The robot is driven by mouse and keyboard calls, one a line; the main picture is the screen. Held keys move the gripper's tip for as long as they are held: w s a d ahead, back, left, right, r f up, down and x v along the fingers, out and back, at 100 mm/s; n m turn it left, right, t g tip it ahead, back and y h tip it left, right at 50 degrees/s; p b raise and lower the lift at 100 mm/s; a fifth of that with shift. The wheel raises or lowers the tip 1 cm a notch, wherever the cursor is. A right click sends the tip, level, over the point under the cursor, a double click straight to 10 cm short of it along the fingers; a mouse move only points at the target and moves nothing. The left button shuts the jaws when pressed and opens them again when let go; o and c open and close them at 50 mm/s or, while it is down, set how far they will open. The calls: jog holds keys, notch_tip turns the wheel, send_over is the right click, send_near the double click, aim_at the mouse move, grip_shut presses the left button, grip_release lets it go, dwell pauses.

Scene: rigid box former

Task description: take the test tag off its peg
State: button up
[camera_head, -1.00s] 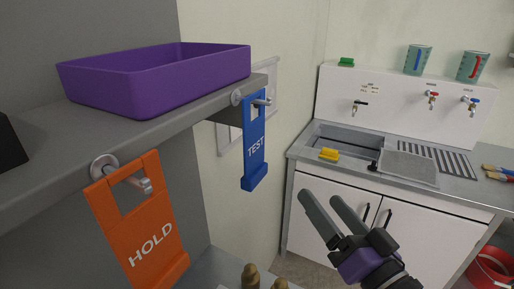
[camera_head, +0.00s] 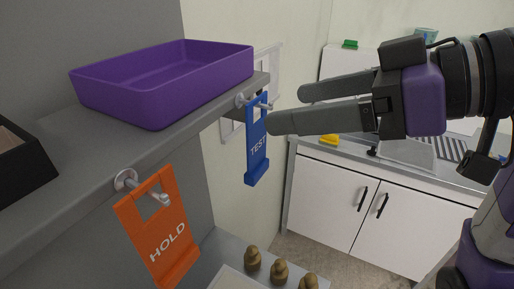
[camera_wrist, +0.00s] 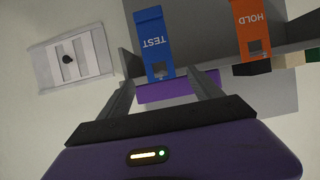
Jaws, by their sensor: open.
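The blue TEST tag (camera_head: 257,150) hangs upright from its metal peg (camera_head: 264,105) at the shelf's front edge. It also shows in the wrist view (camera_wrist: 152,40), ahead of my gripper, toward the left finger's side. My gripper (camera_head: 284,107) is open and empty, its fingers pointing left toward the tag in the head view. In the head view the lower fingertip lies close to the tag's right edge; I cannot tell whether it touches. In the wrist view the tag's slotted end lies between the two fingers (camera_wrist: 162,92) in the picture.
The orange HOLD tag (camera_head: 160,232) hangs on a neighbouring peg (camera_head: 128,180). A purple tray (camera_head: 165,95) and a dark box (camera_head: 22,170) stand on the grey shelf (camera_head: 85,185). Several brown knobbed objects (camera_head: 279,271) stand below. A sink cabinet (camera_head: 335,195) is behind my arm.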

aim_at(257, 122)
jog(key=shift+h, duration=0.3)
jog(key=shift+f+p+x, duration=0.15)
jog(key=shift+p+x, duration=0.35)
jog(key=shift+x, duration=1.45)
jog(key=shift+f+p+x, duration=0.2)
jog(key=shift+p+x, duration=0.25)
jog(key=shift+x, duration=1.5)
jog(key=shift+s+d, duration=0.1)
jog(key=shift+d, duration=0.05)
grip_shut()
